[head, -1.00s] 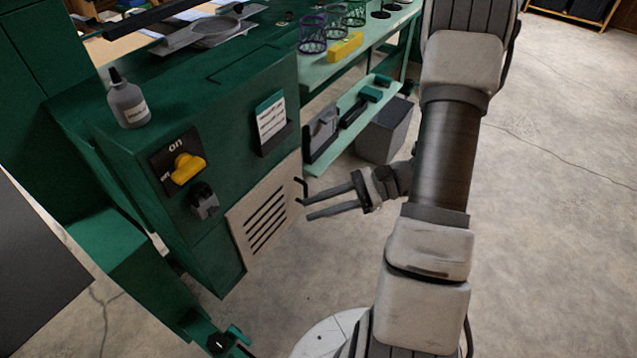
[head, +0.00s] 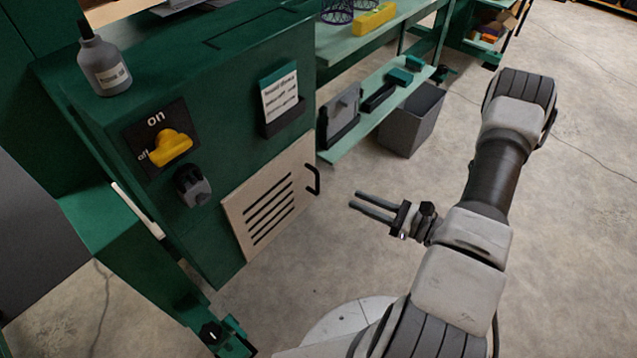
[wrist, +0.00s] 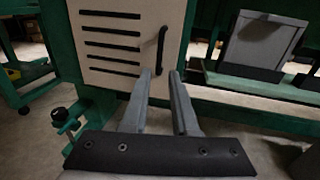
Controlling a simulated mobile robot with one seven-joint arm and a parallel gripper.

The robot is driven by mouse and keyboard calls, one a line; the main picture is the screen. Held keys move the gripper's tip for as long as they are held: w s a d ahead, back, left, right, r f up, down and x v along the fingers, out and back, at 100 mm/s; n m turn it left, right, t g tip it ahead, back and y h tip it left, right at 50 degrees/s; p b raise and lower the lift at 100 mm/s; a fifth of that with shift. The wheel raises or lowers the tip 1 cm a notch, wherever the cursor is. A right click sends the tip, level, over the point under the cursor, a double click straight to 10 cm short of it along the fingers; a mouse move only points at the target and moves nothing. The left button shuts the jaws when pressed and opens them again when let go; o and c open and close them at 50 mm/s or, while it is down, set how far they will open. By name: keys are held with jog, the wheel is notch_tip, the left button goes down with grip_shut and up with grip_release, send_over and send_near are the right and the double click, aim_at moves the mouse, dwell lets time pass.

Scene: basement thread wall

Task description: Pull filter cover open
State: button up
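The filter cover (head: 238,211) is a pale beige panel with several dark horizontal slots, low on the green machine's side. It looks closed. Its black bar handle (head: 315,180) is at the panel's right edge. My gripper (head: 354,201) is to the right of the handle, apart from it, with its two fingers spread and nothing between them.
The green machine (head: 215,85) carries a yellow on/off knob (head: 170,148), a black-and-grey plug-like fitting (head: 192,187), a label holder (head: 282,100) and a grey bottle (head: 104,66) on top. A grey bin (head: 410,122) stands beyond. Concrete floor around my gripper is clear.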

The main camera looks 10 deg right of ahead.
aim_at(318, 192)
jog(key=b+x, duration=0.2)
jog(key=x, duration=1)
jog(key=shift+w+a, duration=0.15)
grip_shut()
dwell(0.9)
